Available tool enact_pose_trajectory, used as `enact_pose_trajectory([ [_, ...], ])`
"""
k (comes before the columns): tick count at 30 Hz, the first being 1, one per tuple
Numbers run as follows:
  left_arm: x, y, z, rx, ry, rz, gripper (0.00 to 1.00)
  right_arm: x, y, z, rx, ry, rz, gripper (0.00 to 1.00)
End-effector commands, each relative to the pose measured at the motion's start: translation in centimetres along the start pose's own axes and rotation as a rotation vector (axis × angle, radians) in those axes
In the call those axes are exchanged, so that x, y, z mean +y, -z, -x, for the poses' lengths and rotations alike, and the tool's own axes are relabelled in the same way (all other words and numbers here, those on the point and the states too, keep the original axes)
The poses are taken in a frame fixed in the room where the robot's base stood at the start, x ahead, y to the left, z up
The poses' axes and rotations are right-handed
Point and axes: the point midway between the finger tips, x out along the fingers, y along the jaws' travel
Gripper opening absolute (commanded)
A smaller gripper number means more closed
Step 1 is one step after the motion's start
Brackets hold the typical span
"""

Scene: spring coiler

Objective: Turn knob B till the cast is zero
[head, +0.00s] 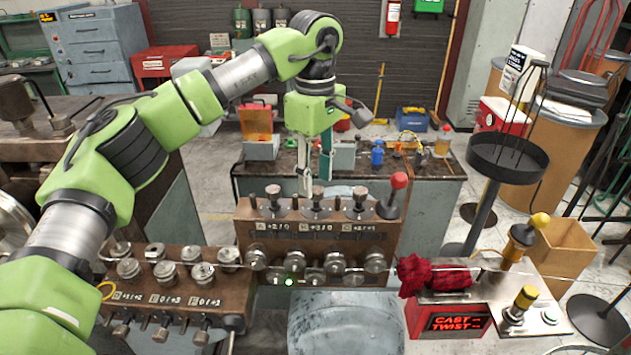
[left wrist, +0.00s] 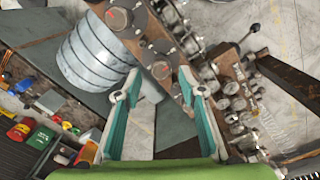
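Knob B (head: 316,196) is the middle of three dark knobs on top of the brown block (head: 248,235), between knob A (head: 272,197) and knob C (head: 360,197). The label plate below it is too small to read surely. My left gripper (head: 314,182) points down just above and behind knob B. In the left wrist view my left gripper (left wrist: 159,88) has its teal fingers apart, with nothing held between them. A round knob shows near the gap, but I cannot tell which. The cast and twist display (head: 458,322) is lit red; its values are unclear. My right gripper is out of view.
A red-tipped lever (head: 398,182) stands right of knob C. A wire runs across the rollers to a red cloth (head: 425,276). A second block with D, E and F labels (head: 165,297) is at left. A grey drum (head: 340,325) stands in front.

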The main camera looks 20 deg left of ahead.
Motion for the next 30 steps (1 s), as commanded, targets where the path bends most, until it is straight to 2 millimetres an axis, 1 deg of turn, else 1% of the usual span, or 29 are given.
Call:
enact_pose_trajectory([
  [1, 0.1, 0.0, 1.1, 0.000, -0.004, 0.001, 0.37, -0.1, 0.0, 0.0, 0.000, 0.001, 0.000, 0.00],
  [6, 0.1, 0.0, 5.0, 0.001, -0.005, 0.002, 0.37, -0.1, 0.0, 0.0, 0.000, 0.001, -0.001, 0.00],
  [9, 0.1, 0.0, 7.1, 0.000, -0.005, 0.003, 0.37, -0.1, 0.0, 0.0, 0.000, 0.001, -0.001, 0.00],
  [12, 0.1, 0.1, 8.6, 0.002, -0.004, 0.002, 0.37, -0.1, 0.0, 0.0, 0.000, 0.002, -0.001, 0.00],
  [18, 0.0, 0.1, 10.0, 0.001, -0.004, 0.002, 0.37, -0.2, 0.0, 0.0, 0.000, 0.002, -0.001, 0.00],
  [30, 0.0, 0.1, 10.1, 0.000, -0.003, 0.002, 0.37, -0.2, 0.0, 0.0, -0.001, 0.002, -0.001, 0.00],
])
